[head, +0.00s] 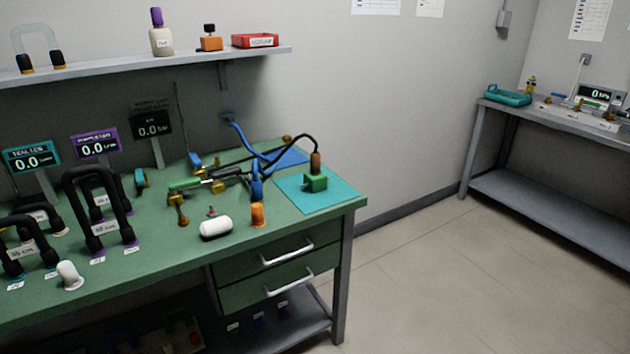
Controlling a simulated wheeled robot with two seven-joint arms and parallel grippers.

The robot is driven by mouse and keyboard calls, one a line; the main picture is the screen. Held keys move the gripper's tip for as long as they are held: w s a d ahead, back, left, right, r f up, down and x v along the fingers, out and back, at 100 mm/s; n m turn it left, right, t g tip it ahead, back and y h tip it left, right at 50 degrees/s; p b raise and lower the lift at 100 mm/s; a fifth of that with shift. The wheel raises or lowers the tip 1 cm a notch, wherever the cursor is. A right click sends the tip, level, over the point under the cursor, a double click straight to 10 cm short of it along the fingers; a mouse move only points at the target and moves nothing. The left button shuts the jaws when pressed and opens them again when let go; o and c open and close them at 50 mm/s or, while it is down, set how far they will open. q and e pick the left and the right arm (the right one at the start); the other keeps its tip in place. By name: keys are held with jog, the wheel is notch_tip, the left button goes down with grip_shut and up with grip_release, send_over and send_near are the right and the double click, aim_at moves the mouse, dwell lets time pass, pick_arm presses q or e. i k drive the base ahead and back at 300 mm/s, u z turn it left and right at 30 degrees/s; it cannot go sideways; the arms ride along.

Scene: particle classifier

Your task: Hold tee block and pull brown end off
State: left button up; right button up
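A green block (315,183), which looks like the tee block, sits on the teal mat (335,197) at the right end of the green workbench. A brown end (316,163) stands upright at the block's top, with a black hose (303,137) arching from it to the left. The brown end appears to touch the block; the exact joint is too small to make out. Neither of my grippers is in view.
An orange cylinder (257,214) and a white cylinder (216,228) are left of the mat. Blue hoses (245,141) and a green-handled fitting (192,184) lie behind. Black hose arches (100,200) and displays (97,145) fill the left. The mat's front is clear.

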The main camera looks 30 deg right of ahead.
aim_at(315, 156)
jog(key=z, duration=2.1)
jog(key=i, duration=3.75)
jog(key=u, duration=3.9)
